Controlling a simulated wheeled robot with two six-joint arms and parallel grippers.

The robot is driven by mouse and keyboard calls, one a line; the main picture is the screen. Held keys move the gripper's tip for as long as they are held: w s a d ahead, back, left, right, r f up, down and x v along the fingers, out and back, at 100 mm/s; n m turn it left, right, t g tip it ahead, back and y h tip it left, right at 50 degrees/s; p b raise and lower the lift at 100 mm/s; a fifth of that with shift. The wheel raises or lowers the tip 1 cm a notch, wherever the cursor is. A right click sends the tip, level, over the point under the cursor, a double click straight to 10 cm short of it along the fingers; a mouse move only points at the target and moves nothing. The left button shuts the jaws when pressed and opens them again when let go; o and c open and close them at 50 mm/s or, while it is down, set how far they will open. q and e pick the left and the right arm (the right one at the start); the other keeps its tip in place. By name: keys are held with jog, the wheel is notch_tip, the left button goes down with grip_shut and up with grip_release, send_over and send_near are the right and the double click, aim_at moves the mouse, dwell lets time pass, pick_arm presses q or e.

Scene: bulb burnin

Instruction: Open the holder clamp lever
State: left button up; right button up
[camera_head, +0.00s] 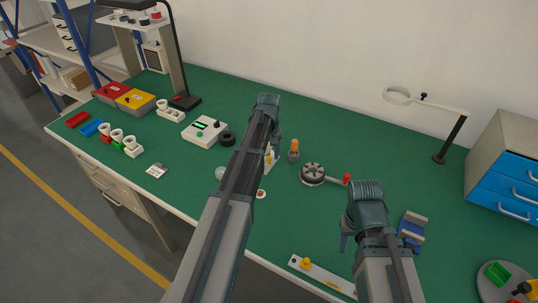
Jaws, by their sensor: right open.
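A round grey and black holder (312,172) sits on the green bench right of centre.
An amber-topped piece (294,146) stands just behind the holder. A blue and grey block (412,231) is right of my right arm. A white strip (322,274) lies at the front edge. A white tester box (204,131) stands left. A lamp (445,140) stands back right.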

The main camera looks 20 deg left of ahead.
pick_arm(q)
jog(key=shift+r, duration=0.1)
pick_arm(e)
jog(key=shift+r, duration=0.15)
pick_arm(q)
notch_tip(320, 180, up, 14)
jog(key=p, duration=1.3)
jog(key=shift+f+p, duration=0.2)
jog(key=shift+p, duration=0.2)
pick_arm(e)
notch_tip(320, 180, up, 14)
jog(key=shift+f, duration=0.25)
pick_arm(q)
jog(key=s+d+f+m+y+b, duration=0.1)
jog(key=s+d+f+m+b, duration=0.2)
jog(key=s+d+m, duration=0.8)
jog(key=s+d, duration=1.1)
jog(key=s, duration=0.3)
jog(key=shift+d, duration=0.3)
pick_arm(e)
notch_tip(320, 180, down, 3)
jog(key=shift+f, duration=0.1)
